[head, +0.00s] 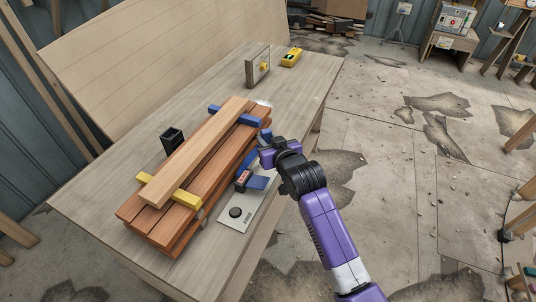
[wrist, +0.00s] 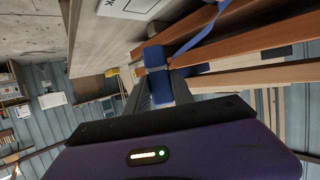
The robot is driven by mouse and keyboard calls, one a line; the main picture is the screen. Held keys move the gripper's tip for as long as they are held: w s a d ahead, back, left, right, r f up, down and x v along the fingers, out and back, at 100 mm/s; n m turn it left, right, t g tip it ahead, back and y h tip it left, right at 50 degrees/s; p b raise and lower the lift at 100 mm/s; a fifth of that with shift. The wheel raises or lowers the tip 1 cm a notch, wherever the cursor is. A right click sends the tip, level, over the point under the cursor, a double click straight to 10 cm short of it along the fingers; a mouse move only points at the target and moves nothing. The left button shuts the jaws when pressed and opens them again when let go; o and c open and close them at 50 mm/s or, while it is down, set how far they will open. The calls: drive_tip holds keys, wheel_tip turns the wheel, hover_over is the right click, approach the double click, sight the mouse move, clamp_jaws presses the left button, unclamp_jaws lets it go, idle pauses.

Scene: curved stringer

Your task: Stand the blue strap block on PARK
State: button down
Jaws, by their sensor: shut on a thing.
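My gripper (head: 264,144) is at the right side of the plank stack, above the table's right edge. In the wrist view its fingers (wrist: 158,88) are shut on a blue block (wrist: 155,56), with a blue strap (wrist: 205,30) running up and right near it. In the head view the held block (head: 265,134) is partly hidden by my wrist.

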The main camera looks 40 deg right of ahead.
drive_tip(key=shift+f, duration=2.9)
drive_tip(key=shift+f, duration=0.15)
drive_tip(key=c, duration=1.1)
unclamp_jaws()
